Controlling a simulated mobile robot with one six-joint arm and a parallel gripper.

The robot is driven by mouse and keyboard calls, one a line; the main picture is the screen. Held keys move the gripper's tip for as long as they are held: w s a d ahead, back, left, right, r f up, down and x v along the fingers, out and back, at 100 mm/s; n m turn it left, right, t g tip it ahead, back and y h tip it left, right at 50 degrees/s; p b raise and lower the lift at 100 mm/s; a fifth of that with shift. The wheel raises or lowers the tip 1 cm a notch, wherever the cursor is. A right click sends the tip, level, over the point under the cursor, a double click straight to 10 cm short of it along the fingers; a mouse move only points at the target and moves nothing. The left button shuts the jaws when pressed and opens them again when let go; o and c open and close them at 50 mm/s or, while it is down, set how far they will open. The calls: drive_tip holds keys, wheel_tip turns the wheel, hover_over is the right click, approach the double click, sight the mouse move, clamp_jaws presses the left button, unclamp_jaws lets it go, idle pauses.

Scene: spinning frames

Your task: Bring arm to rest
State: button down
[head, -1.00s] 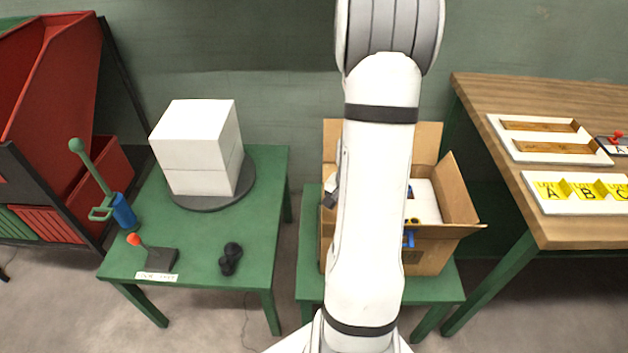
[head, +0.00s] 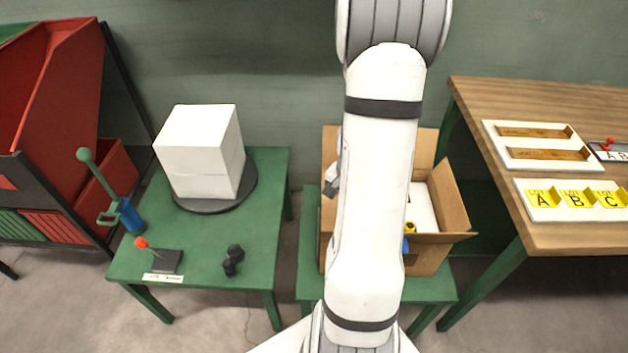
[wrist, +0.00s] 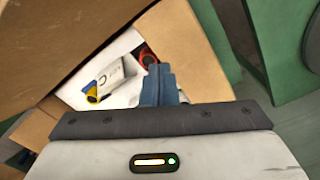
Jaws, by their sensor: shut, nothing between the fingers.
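My arm (head: 375,200) rises through the middle of the head view, in front of the open cardboard box (head: 438,240). A small grey piece of my arm's end shows at its left edge over the box; the fingertips are hidden there. In the wrist view, my gripper (wrist: 160,75) has its dark blue fingers together with nothing between them. They point over the open box (wrist: 60,50), and I cannot tell how high above it they are.
The box holds a white labelled item (wrist: 115,78), a yellow and blue item (wrist: 93,93) and a red and black one (wrist: 147,57). A green table (head: 205,235) with a white cube (head: 200,150) stands left. A wooden table (head: 470,115) with trays stands right.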

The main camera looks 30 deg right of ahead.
drive_tip(key=shift+r, duration=0.65)
drive_tip(key=s+a+r+n+t+p, duration=0.1)
drive_tip(key=s+a+r+n, duration=0.1)
drive_tip(key=a+r+n, duration=0.4)
drive_tip(key=s+a+r+n+t+p, duration=0.1)
drive_tip(key=a+r+n, duration=0.5)
drive_tip(key=a+r, duration=1)
drive_tip(key=shift+s+r+n+t+p, duration=0.35)
drive_tip(key=shift+s+r+p, duration=0.35)
drive_tip(key=shift+s, duration=0.35)
